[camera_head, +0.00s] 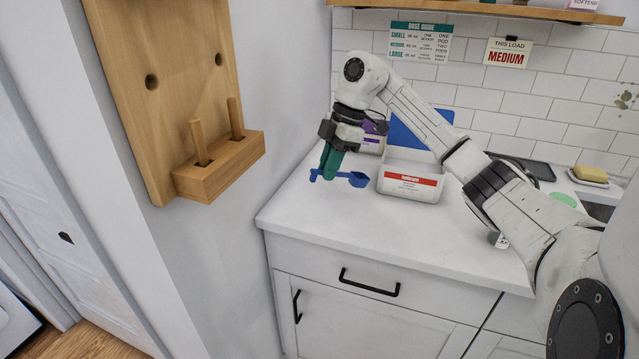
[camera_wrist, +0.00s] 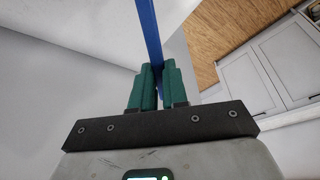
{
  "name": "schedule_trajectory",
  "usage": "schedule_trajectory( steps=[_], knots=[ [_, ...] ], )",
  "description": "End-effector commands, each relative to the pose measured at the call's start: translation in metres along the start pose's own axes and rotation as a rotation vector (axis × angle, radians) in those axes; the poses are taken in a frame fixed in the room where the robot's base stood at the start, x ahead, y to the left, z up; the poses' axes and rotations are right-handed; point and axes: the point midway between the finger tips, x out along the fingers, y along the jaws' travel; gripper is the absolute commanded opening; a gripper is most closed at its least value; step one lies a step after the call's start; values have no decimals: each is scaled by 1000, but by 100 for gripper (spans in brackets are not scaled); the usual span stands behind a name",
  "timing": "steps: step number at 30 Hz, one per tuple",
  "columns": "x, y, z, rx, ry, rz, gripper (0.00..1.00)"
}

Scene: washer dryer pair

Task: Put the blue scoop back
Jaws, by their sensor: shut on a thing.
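The blue scoop (camera_head: 357,180) is in the head view, over the left part of the white counter. Its bowl points right and its handle runs left through my gripper (camera_head: 328,170). My gripper points down with its green fingers shut on the handle. In the wrist view the scoop (camera_wrist: 150,35) is a blue strip running up from between the fingertips (camera_wrist: 158,70). A white tub (camera_head: 410,186) with a red-banded label stands just right of the bowl. A blue panel, perhaps its raised lid (camera_head: 405,133), stands behind it. I cannot tell how far the scoop is above the counter.
A wooden wall board (camera_head: 150,60) with a two-peg ledge (camera_head: 222,165) is at the left. A purple-and-white box (camera_head: 372,138) stands behind my gripper. A dark tray (camera_head: 530,168) and yellow soap (camera_head: 590,173) are at the right. The counter's front left (camera_head: 320,220) is clear.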

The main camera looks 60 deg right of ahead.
Motion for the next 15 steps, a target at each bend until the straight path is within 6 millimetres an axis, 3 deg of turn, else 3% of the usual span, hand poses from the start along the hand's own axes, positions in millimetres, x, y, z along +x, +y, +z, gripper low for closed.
schedule_trajectory(
  steps=[6, 15],
  knots=[
    [28, 23, 4, 1, 1, 0, 0],
    [48, 32, 9, 2, 2, 0, 0]
  ],
)
